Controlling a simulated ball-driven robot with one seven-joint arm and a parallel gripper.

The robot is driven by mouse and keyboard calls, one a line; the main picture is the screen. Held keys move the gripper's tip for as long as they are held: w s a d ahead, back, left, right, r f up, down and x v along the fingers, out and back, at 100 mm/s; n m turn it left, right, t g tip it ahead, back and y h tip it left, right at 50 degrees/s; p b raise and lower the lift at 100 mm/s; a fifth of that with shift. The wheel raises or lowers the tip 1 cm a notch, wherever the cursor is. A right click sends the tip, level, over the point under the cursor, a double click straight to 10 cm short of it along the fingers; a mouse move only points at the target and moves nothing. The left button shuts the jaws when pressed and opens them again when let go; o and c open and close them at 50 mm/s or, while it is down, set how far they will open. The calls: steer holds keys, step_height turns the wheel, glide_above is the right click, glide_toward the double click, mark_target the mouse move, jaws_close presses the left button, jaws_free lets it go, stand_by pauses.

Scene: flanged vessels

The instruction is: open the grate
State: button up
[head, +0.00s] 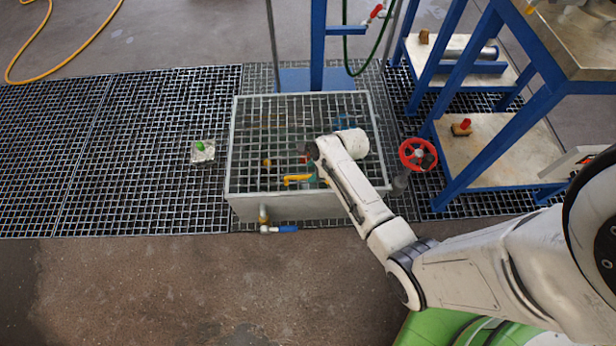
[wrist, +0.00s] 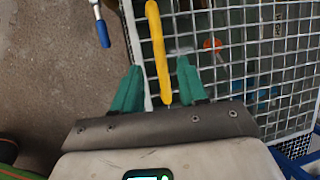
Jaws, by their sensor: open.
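The grate (head: 262,115) is a pale metal grid lying flat over an open-topped grey box (head: 290,207); it looks closed. A yellow bar handle (head: 297,179) sits near its front edge. The grate also shows in the wrist view (wrist: 270,50). There the yellow handle (wrist: 155,35) runs between the green fingers of my gripper (wrist: 159,64). My gripper is open, with a gap on each side of the handle. I cannot tell whether the fingertips are level with the handle. In the head view my arm hides most of my gripper and part of the grate.
A blue-handled valve (head: 284,229) sticks out low at the box front. A red handwheel (head: 417,154) and a blue-framed bench (head: 495,150) stand close on the right. A blue post (head: 318,45) rises behind. Floor grating (head: 120,150) on the left is mostly clear.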

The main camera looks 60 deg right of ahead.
mark_target(307, 176)
steer(key=shift+b+x, duration=0.7)
steer(key=shift+x, duration=1.4)
jaws_close()
